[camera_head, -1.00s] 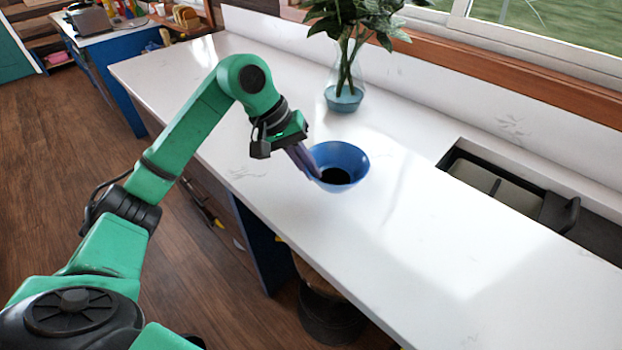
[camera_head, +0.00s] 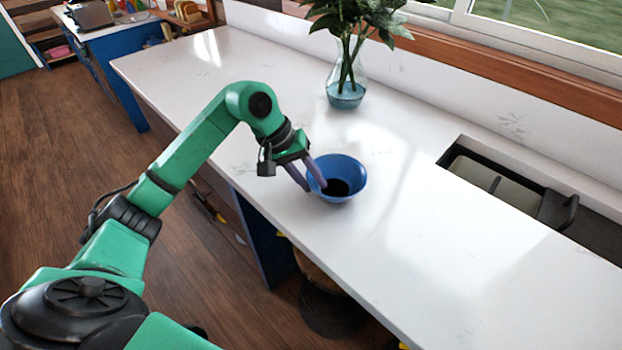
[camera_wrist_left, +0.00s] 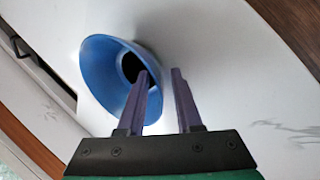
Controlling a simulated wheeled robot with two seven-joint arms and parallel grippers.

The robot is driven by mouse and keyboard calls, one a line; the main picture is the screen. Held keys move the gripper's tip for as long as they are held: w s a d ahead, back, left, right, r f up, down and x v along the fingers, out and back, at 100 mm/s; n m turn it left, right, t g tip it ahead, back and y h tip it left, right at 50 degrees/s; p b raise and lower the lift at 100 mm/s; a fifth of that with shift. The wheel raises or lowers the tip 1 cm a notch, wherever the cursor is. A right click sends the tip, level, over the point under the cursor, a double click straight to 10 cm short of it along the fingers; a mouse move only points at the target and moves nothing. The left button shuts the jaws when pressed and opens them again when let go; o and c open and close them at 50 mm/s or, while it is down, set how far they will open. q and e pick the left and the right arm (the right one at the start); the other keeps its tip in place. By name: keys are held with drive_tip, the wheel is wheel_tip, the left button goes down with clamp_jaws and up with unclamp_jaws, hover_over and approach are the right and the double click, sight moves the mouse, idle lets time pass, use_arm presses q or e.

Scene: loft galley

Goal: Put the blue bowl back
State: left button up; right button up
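The blue bowl (camera_head: 350,170) stands upright on the white counter (camera_head: 430,230), a little in from its front edge. Its inside has a dark round bottom. My left gripper (camera_head: 316,188) is at the bowl's near left rim with its fingers spread apart. In the left wrist view, the bowl (camera_wrist_left: 100,70) is left of the middle. One finger of my left gripper (camera_wrist_left: 160,73) reaches over the bowl's inside and the other is outside the rim. I cannot tell whether either finger touches the bowl. My right gripper is not in view.
A glass vase (camera_head: 345,95) with leafy stems stands behind the bowl near the back wall. A sink recess (camera_head: 500,185) opens in the counter at the right. The counter between bowl and sink is clear, as is the stretch at the back left.

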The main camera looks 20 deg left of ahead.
use_arm(q)
drive_tip(key=b+v, duration=0.2)
drive_tip(key=v, duration=1)
drive_tip(key=shift+b, duration=0.35)
drive_tip(key=shift+r, duration=0.1)
